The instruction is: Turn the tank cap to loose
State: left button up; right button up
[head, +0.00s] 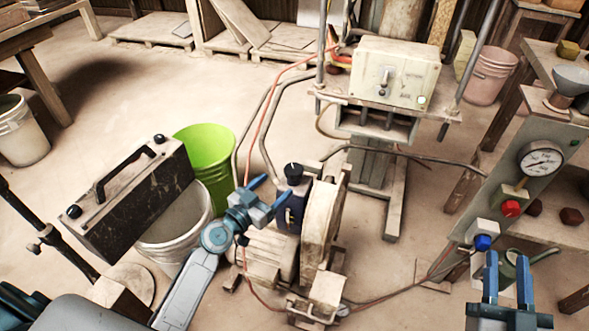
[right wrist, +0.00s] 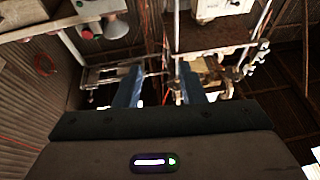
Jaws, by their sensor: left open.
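The tank cap (head: 293,169) is a small black knob on top of a dark blue tank (head: 291,205), beside the pump unit in the middle of the head view. Whether it is tight or loose cannot be told. My left gripper (head: 272,192) is open, just left of the tank and a little short of the cap, with its blue fingers apart. One finger overlaps the tank's side in the picture; contact cannot be told. My right gripper (head: 507,258) is open and empty at the lower right, below the gauge panel. Its fingers also show in the right wrist view (right wrist: 162,75).
A motor (head: 266,258) and a pale round housing (head: 320,228) stand beside the tank. A green bucket (head: 207,150) and a black handled box (head: 130,200) are to the left. Hoses run behind the tank. The gauge panel (head: 535,190) stands right.

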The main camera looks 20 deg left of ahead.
aim_at(288, 175)
pick_arm(q)
jog(key=p+x, duration=0.1)
jog(key=x, duration=0.8)
jog(key=shift+w+d, duration=0.1)
jog(key=shift+w, duration=0.15)
pick_arm(e)
jog(key=f+g, duration=0.1)
jog(key=f, duration=0.1)
jog(key=f+g, duration=0.2)
jog(key=f, duration=0.1)
jog(key=shift+s+a+f+g, duration=0.15)
jog(key=shift+s+f+g, duration=0.05)
jog(key=shift+f+g, duration=0.15)
pick_arm(q)
jog(key=c, duration=1)
